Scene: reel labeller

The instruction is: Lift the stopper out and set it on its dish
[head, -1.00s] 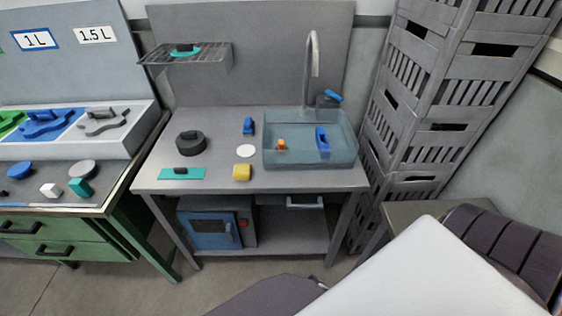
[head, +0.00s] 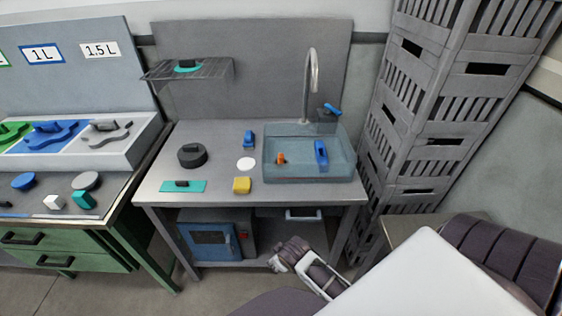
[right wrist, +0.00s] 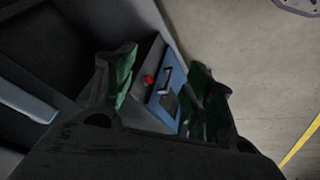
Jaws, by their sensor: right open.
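The orange stopper (head: 281,158) stands inside the translucent blue-grey sink basin (head: 352,172), toward its left side. A round white dish (head: 246,164) lies flat on the counter just left of the basin, apart from the stopper. My right gripper (head: 275,259) is low in front of the counter, below its top and well away from stopper and dish. In the right wrist view its two dark fingers (right wrist: 163,75) are spread with nothing between them; the blue-fronted box lies beyond. My left gripper is not in view.
A blue block (head: 321,152) is in the basin near a curved faucet (head: 314,75). The counter (head: 220,182) also holds a yellow sponge (head: 242,185), dark round weight (head: 192,155) and teal plate (head: 183,187). A blue-fronted box (head: 212,243) sits below. Grey crates (head: 430,125) tower at right.

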